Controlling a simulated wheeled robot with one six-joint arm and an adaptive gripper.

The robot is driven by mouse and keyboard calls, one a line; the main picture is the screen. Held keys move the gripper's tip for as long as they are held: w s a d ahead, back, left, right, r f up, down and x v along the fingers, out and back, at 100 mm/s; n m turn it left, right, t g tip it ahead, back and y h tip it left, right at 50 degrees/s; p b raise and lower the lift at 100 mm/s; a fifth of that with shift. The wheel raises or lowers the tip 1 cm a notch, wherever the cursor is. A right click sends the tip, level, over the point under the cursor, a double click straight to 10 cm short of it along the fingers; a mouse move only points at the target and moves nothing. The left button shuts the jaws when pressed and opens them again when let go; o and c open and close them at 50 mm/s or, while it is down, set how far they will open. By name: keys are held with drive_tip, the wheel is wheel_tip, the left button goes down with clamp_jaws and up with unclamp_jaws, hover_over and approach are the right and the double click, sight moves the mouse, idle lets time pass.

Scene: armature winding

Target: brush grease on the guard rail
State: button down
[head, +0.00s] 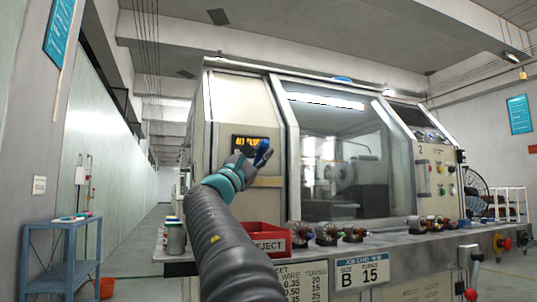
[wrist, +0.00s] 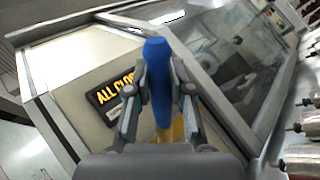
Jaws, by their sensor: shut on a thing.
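My gripper (head: 252,152) is raised in front of the cream left panel of the winding machine (head: 228,100). It is shut on a blue-handled tool (head: 262,153), probably the grease brush. In the wrist view the blue handle (wrist: 158,75) stands between the two fingers (wrist: 158,92), with a yellowish part (wrist: 178,128) low between them near the palm. Its bristles are not clearly seen. A pale slanted frame edge (head: 291,150) runs beside the machine's window; I cannot tell which part is the guard rail. No grease is visible.
A dark sign with yellow letters (head: 243,142) is just behind my gripper. A red reject bin (head: 268,238), small wound parts (head: 327,234) and a grey can (head: 175,238) stand on the bench. A blue side table (head: 62,228) is at left. The aisle beyond it looks clear.

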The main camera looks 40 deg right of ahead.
drive_tip(key=w+a+p, duration=0.1)
drive_tip(key=w+a, duration=0.2)
drive_tip(key=a, duration=0.9)
drive_tip(key=shift+w+p, duration=0.15)
drive_tip(key=shift+p, duration=0.2)
idle(0.8)
drive_tip(key=s+a+b, duration=0.1)
drive_tip(key=s+b, duration=0.2)
drive_tip(key=s, duration=0.2)
drive_tip(key=shift+s+a, duration=0.3)
drive_tip(key=shift+s, duration=0.1)
idle(0.4)
